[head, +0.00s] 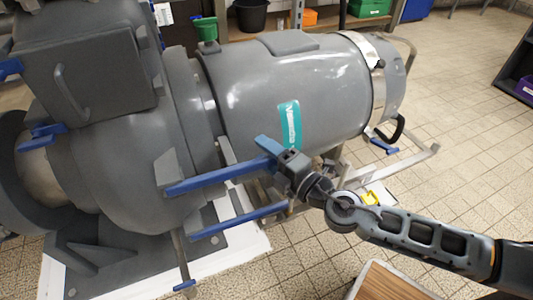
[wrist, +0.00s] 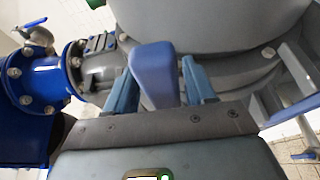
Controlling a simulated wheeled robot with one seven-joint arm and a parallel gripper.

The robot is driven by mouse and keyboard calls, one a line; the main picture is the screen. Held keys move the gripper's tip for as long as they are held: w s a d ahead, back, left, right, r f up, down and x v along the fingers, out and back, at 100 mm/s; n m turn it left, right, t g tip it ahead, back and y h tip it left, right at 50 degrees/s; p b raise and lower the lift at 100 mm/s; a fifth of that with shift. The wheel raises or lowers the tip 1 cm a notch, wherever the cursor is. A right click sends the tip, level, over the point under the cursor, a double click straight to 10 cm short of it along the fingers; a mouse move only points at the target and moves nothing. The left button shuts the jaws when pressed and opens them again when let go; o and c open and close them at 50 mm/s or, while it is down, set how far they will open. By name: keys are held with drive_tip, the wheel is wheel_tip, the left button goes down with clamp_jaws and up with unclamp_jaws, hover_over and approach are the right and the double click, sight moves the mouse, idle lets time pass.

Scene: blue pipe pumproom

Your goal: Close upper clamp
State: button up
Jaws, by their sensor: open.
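The upper clamp's blue lever (head: 215,180) sticks out to the right from the flange of the grey pump (head: 130,150) in the head view. My gripper (head: 272,153) is at the lever's free right end. In the wrist view the blue lever (wrist: 155,75) stands between the two blue fingers of my gripper (wrist: 159,66). The fingers are open, one on each side of the lever. The left finger looks very close to it; I cannot tell whether it touches. The clamp's joint with the flange is partly hidden in the wrist view.
A second blue lever (head: 238,220) lies just below the upper one. The grey motor (head: 290,95) is right behind my gripper. A wooden box (head: 388,282) stands at the bottom right. Blue pipework (wrist: 35,85) shows in the wrist view.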

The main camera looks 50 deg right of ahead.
drive_tip(key=o, duration=0.4)
wheel_tip(320, 180, up, 5)
drive_tip(key=p, duration=0.2)
drive_tip(key=shift+d+f+p, duration=0.15)
drive_tip(key=shift+f+p, duration=0.05)
drive_tip(key=shift+p, duration=0.1)
drive_tip(key=s+d+r, duration=0.5)
drive_tip(key=s+d, duration=0.1)
drive_tip(key=d, duration=0.1)
drive_tip(key=shift+s+r, duration=0.15)
drive_tip(key=shift+s+d+r, duration=0.45)
drive_tip(key=c, duration=0.4)
drive_tip(key=shift+s+d, duration=0.3)
drive_tip(key=shift+s, duration=0.05)
drive_tip(key=shift+f, duration=0.1)
drive_tip(key=shift+c, duration=0.3)
